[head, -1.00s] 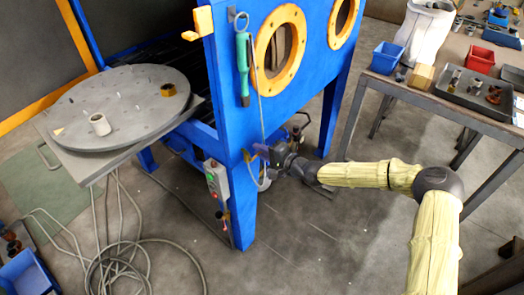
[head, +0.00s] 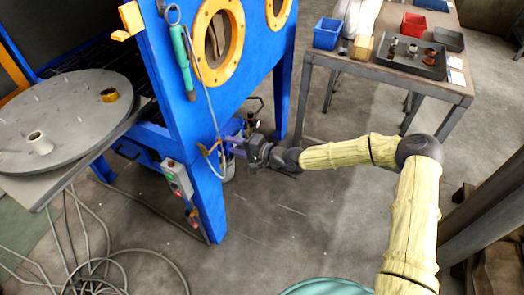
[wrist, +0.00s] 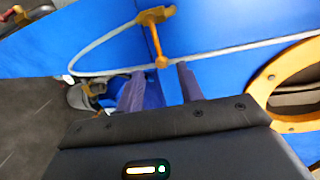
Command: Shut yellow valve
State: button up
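The yellow valve (head: 209,148) is a small yellow handle on the blue cabinet's front corner, beside the pale hose. In the wrist view the yellow valve (wrist: 155,32) shows as a T-shaped piece with a short stem and rounded end pointing toward my gripper. My gripper (head: 229,145) is just right of the valve in the head view. In the wrist view my gripper (wrist: 160,68) has its two purple fingers apart, with blue surface showing between them. The stem's end appears between the fingertips. I cannot tell whether they touch it.
The blue cabinet (head: 203,200) has yellow-ringed portholes and a control box (head: 178,179) on its leg. A pale hose (wrist: 100,55) loops around the valve. A round turntable (head: 65,115) is at left, a workbench (head: 345,68) at right. Cables lie on the floor at lower left; the middle floor is clear.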

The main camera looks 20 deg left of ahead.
jog(key=v, duration=1)
jog(key=shift+d+r+p, duration=0.15)
jog(key=shift+d+p, duration=0.1)
jog(key=shift+p, duration=0.1)
jog(key=shift+s, duration=0.1)
